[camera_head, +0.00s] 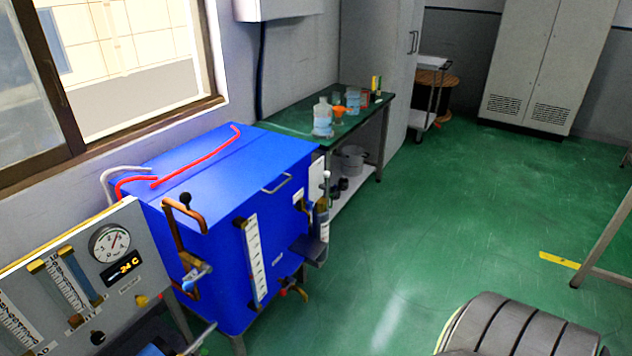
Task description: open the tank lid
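The blue tank (215,255) stands in the middle left of the head view, below the window. Its flat blue lid (225,165) lies level on top and looks shut. A metal handle (276,183) sits on the lid near its front right edge. Red hoses (195,170) run across the lid. The inside of the tank is hidden. Neither my left nor my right gripper shows in this view.
A gauge panel (112,244) stands left of the tank. Copper pipes and valves (190,268) stick out in front of it. A green-topped table (290,122) with bottles stands behind. A dark ribbed object (520,325) is at lower right. Green floor (440,200) is free right of the tank.

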